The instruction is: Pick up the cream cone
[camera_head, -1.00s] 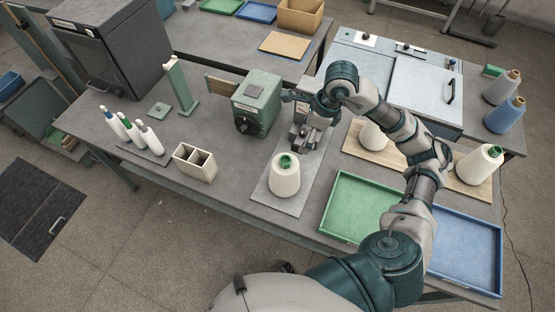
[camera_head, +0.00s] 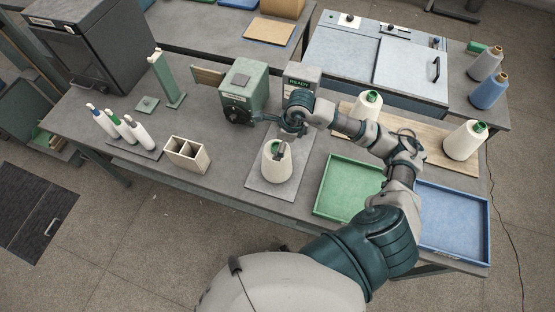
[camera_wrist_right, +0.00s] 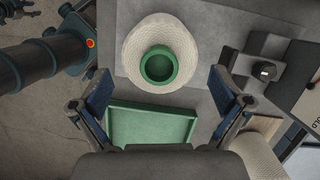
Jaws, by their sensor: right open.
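A cream cone (camera_head: 272,172) with a green top stands upright on a grey plate (camera_head: 258,188) at the front middle of the table. My right gripper (camera_head: 282,150) is over the cone's top, partly covering it. In the right wrist view the same cone (camera_wrist_right: 137,62) shows from above with its green ring top, and my right gripper (camera_wrist_right: 163,92) is open with its two blue-padded fingers apart, nothing between them. My left gripper is not in view.
A green tray (camera_head: 348,187) and a blue tray (camera_head: 452,222) lie right of the plate. A green machine (camera_head: 243,92) and a box marked READY (camera_head: 302,77) stand behind. A divided holder (camera_head: 187,154) and several white cones are left. Blue and grey cones stand far right.

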